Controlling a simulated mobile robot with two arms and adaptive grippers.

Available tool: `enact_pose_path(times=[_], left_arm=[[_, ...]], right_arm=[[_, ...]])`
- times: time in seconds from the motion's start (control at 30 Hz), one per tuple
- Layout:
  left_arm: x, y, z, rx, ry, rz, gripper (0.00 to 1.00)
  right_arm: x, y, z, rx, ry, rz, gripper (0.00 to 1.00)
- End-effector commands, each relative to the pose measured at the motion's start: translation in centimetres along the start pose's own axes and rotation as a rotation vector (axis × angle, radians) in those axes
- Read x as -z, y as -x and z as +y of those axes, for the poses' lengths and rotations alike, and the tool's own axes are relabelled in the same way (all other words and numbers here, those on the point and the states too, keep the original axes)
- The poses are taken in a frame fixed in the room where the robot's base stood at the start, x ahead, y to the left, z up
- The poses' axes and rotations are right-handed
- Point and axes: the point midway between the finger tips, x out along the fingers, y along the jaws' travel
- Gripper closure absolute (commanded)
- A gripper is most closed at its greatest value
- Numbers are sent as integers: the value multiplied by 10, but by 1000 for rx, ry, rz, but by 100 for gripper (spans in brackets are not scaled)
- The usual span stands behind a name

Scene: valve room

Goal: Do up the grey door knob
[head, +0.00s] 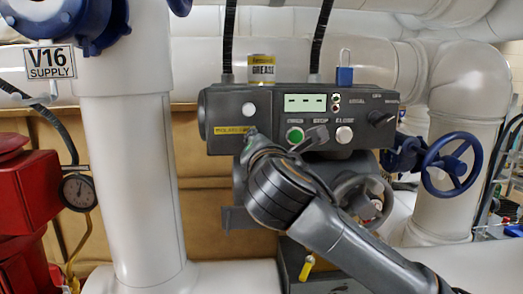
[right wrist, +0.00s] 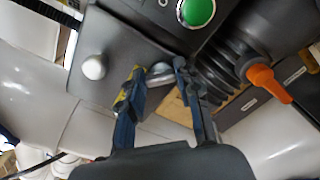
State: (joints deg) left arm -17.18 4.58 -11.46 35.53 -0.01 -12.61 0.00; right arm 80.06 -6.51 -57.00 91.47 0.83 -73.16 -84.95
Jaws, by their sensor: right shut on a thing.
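A dark grey control box (head: 215,100) on a valve actuator fills the middle of the head view. My right gripper (head: 254,136) is at its lower front, beside the yellow label (head: 232,130). In the right wrist view, the two fingers of the right gripper (right wrist: 157,76) are around a small grey metal knob (right wrist: 161,70) on the box and shut on it. The fingers hide part of this knob, and the arm hides it in the head view. A round pale knob (right wrist: 94,66) stands apart to the left. My left gripper is not in view.
A green button (head: 295,135) and a silver button (head: 344,134) are on the panel to the right. A blue padlock (head: 345,75) and a grease tin (head: 261,69) are on top. A blue handwheel (head: 450,164) and white pipe (head: 140,180) flank the box.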

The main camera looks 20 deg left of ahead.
Motion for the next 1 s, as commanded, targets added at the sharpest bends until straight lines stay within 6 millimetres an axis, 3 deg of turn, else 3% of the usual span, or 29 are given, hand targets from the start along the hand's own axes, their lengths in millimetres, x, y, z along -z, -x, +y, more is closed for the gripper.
enact_pose_path(times=[0.6,1.0], left_arm=[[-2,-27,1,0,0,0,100],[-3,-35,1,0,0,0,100]], right_arm=[[2,0,-3,0,-576,-1,98],[1,0,-4,1,-814,-1,98]])
